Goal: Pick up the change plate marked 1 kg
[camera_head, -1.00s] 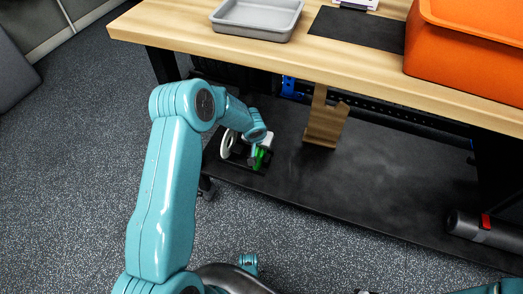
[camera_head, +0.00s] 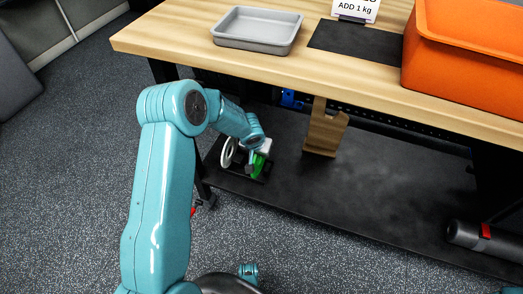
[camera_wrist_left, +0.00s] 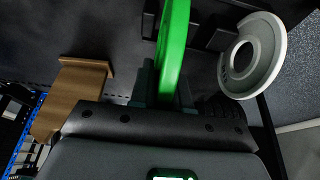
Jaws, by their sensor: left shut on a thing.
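A green change plate (camera_head: 258,165) stands on edge at a small black rack on the low shelf. It also shows edge-on in the left wrist view (camera_wrist_left: 174,40). No weight marking on it can be read. My left gripper (camera_wrist_left: 164,88) is shut on its rim, one finger on each side; in the head view the gripper (camera_head: 251,160) is small and partly hidden. A white-grey plate (camera_head: 229,153) stands beside it to the left; in the wrist view it is a ring (camera_wrist_left: 232,80) at right, apart from my fingers. My right gripper is out of view.
The tabletop (camera_head: 200,57) overhangs the shelf (camera_head: 385,190). A wooden stand (camera_head: 325,135) is right of the rack (camera_head: 240,174). On the table are a grey tray (camera_head: 257,30), black mat (camera_head: 352,40), "ADD 1 kg" sign (camera_head: 355,9) and orange bin (camera_head: 465,55). The middle shelf is clear.

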